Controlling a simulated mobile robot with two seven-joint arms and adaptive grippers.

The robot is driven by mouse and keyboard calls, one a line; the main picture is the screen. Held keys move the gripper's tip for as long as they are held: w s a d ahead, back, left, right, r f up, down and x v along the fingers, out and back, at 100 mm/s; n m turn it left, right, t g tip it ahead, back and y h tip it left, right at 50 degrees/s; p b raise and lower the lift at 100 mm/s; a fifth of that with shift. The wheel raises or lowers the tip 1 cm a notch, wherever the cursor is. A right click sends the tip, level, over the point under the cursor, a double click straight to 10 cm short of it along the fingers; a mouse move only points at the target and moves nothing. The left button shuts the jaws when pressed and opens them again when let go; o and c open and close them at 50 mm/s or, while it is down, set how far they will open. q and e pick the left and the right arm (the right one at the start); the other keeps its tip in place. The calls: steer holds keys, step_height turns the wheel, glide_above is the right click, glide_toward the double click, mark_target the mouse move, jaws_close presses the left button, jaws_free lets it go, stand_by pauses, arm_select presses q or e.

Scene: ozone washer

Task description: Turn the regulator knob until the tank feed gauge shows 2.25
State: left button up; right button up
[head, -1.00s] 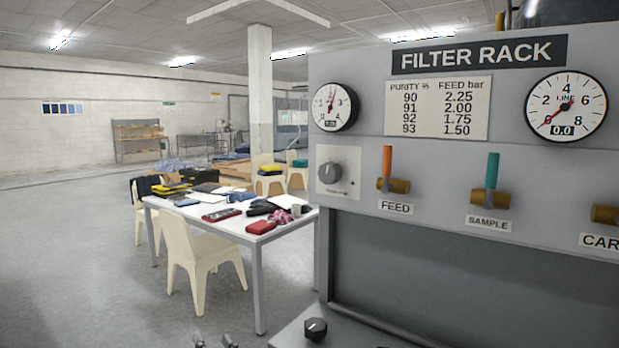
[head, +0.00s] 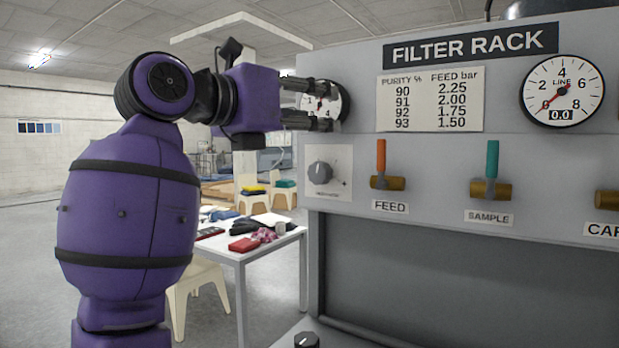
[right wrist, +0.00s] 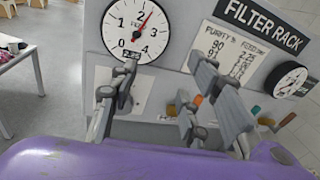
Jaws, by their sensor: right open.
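The regulator knob (head: 321,171) is a grey dial on a light plate, below the tank feed gauge (head: 330,103) at the left end of the filter rack panel. My right gripper (head: 330,105) is open and empty, in front of the gauge and above the knob in the head view. Its fingers partly cover the gauge there. My left gripper is not in view.
Orange feed (head: 381,158) and teal sample (head: 492,160) valve handles stick out right of the knob. The line gauge (head: 563,91) reads 0.0. A purity chart (head: 430,102) lists 2.25 beside 90. A cluttered table (head: 262,247) stands left, behind my arm.

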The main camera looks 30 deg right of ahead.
mark_target(314, 171)
steer(key=w+a+f+t+y, duration=0.1)
steer(key=w+a+f+y, duration=0.15)
steer(key=f+y, duration=0.35)
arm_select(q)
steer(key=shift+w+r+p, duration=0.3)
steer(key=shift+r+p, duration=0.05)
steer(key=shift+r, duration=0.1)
arm_select(e)
steer(key=shift+n+h, duration=0.4)
steer(key=shift+h, duration=0.3)
steer(key=x, duration=0.8)
steer(key=shift+w+a+f, duration=0.1)
steer(key=shift+w+f, duration=0.05)
steer(key=shift+f, duration=0.3)
steer(key=c, duration=1)
steer(key=shift+r+p, duration=0.2)
steer(key=shift+p, duration=0.1)
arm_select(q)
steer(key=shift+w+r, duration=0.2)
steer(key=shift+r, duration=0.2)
arm_select(e)
steer(key=shift+f, duration=0.15)
